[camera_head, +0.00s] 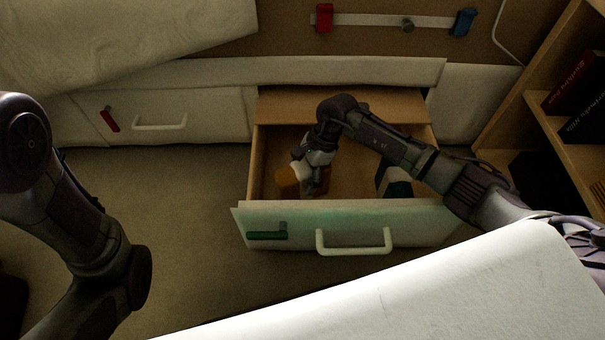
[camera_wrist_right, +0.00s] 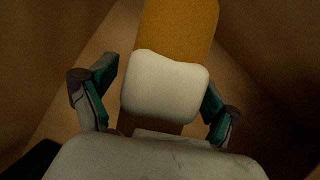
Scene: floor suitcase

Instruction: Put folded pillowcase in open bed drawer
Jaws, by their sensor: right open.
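The open bed drawer (camera_head: 345,216) is pulled out under the bed, with a white front and a brown inside. My right gripper (camera_head: 312,170) reaches down inside its left part. In the right wrist view the open fingers (camera_wrist_right: 160,98) stand on both sides of a soft white piece (camera_wrist_right: 165,90), apart from it. An orange piece (camera_wrist_right: 180,25) adjoins it; it also shows in the head view (camera_head: 287,180). I cannot tell whether these two are one folded pillowcase. My left arm shows at the left, but its gripper is out of view.
A dark green and white item (camera_head: 397,188) lies in the drawer's right part, partly behind my right arm. A closed drawer (camera_head: 165,112) is at the left. A bookshelf (camera_head: 530,85) stands at the right. A white surface (camera_head: 430,300) fills the lower right foreground.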

